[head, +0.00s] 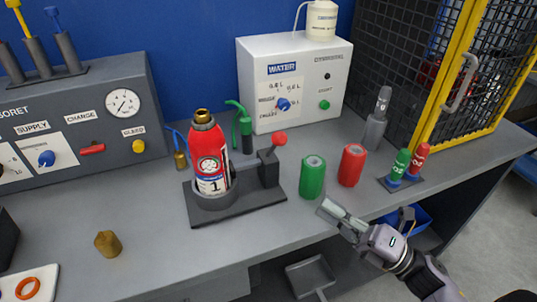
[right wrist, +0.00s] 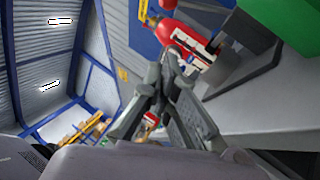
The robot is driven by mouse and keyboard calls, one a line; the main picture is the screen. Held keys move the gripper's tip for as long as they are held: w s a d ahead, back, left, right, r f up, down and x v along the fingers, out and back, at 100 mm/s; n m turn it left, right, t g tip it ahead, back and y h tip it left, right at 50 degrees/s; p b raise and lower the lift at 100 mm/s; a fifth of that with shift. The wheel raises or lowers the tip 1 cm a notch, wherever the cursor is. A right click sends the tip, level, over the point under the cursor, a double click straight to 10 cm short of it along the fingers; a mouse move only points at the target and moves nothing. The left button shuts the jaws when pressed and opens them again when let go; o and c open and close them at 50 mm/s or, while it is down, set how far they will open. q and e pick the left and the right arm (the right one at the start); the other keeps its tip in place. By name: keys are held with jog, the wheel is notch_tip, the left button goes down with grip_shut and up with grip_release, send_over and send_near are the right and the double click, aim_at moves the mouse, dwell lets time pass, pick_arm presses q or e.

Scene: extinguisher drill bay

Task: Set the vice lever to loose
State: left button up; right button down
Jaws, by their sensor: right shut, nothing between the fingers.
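The vice is a dark base plate (head: 250,205) on the bench with a round holder and a dark block (head: 268,170). The vice lever (head: 279,139) has a red knob and leans up to the right from the block. A red extinguisher (head: 208,150) labelled 1 stands upright in the holder. My right gripper (head: 328,207) is shut and empty, at the bench's front edge, right of the vice and apart from the lever. In the right wrist view its fingers (right wrist: 172,62) meet in front of the red extinguisher (right wrist: 190,45). My left gripper is not in view.
A green cylinder (head: 312,178) and a red cylinder (head: 351,165) stand just beyond my right gripper. A white WATER box (head: 300,75) stands behind. A brass plug (head: 108,244) stands at front left. A yellow-framed mesh cage (head: 430,70) is at the right.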

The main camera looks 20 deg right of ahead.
aim_at(273, 146)
pick_arm(q)
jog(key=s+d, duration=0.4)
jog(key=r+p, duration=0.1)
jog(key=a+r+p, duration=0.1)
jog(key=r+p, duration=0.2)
jog(key=p, duration=0.1)
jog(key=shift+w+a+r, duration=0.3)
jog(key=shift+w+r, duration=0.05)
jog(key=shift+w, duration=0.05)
pick_arm(e)
jog(key=w+d+r+x, duration=0.1)
jog(key=d+x, duration=0.1)
jog(key=x, duration=1)
jog(key=shift+w, duration=0.4)
jog(key=shift+d, duration=0.1)
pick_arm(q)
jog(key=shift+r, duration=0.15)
